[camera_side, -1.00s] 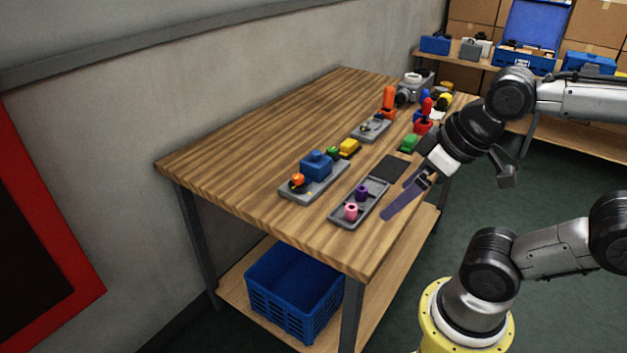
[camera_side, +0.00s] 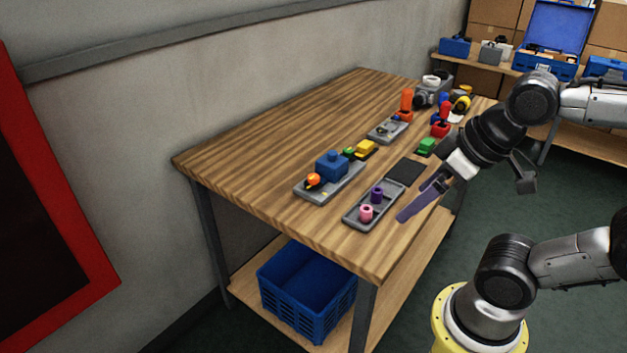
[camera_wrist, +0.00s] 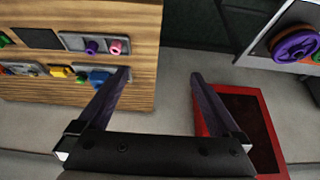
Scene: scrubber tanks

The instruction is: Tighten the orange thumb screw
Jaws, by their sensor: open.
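The orange thumb screw (camera_side: 313,180) sits at the near left end of a grey plate (camera_side: 312,194), beside a blue block (camera_side: 331,165) on the same plate. The blue block (camera_wrist: 99,77) shows near the left finger; the orange screw cannot be made out clearly there.
A grey tray (camera_side: 352,217) holds a purple piece (camera_side: 377,194) and a pink piece (camera_side: 366,212). A dark mat (camera_side: 405,172), green and yellow blocks and red and orange upright parts stand farther back. The left of the wooden table (camera_side: 260,150) is clear. A blue crate (camera_side: 305,285) sits below.

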